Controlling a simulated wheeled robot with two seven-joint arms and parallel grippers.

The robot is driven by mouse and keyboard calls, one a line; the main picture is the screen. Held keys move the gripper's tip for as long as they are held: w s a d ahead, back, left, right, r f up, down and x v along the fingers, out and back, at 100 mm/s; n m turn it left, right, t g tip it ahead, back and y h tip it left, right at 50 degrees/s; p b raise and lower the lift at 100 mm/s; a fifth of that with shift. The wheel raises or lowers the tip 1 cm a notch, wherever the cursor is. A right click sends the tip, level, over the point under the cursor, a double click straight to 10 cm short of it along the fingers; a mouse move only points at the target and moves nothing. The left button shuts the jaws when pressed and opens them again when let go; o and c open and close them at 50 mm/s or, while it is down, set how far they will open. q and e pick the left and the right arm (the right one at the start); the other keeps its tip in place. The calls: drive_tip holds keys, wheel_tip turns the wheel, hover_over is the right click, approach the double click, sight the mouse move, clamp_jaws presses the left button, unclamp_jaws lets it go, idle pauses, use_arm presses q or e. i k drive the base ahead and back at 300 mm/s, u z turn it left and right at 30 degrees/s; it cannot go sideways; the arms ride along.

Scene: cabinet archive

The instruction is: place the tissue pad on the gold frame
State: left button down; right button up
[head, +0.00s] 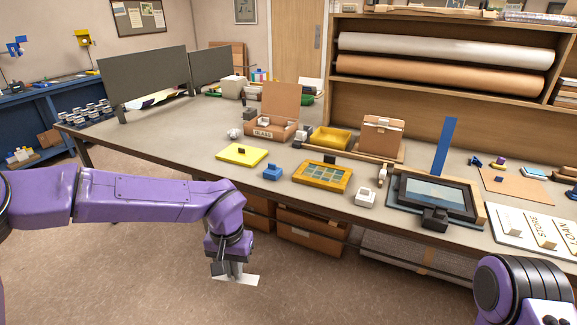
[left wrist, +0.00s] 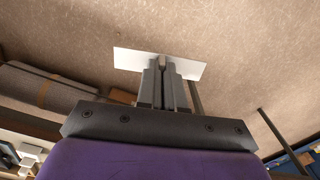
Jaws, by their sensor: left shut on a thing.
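My left gripper (head: 236,272) hangs pointing down in front of the table's near edge. It is shut on the tissue pad (head: 249,280), a thin flat white sheet, which it holds below table height. In the left wrist view the fingers (left wrist: 163,70) grip the pad (left wrist: 132,60) near its middle, and the pad sticks out on both sides. The gold frame (head: 345,181) lies on the table to the right of and above the gripper, with greenish panes inside and a small dark block at its back edge. My right gripper is out of view.
A yellow pad (head: 242,155), a blue block (head: 272,173) and a white block (head: 366,198) lie near the gold frame. A black frame (head: 478,208) with a dark clamp stands to the right. Bare tabletop shows at the left.

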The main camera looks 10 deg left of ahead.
sight(325, 171)
drive_tip(key=u, duration=0.15)
drive_tip(key=i, duration=0.8)
drive_tip(key=z, duration=0.6)
drive_tip(key=i, duration=0.5)
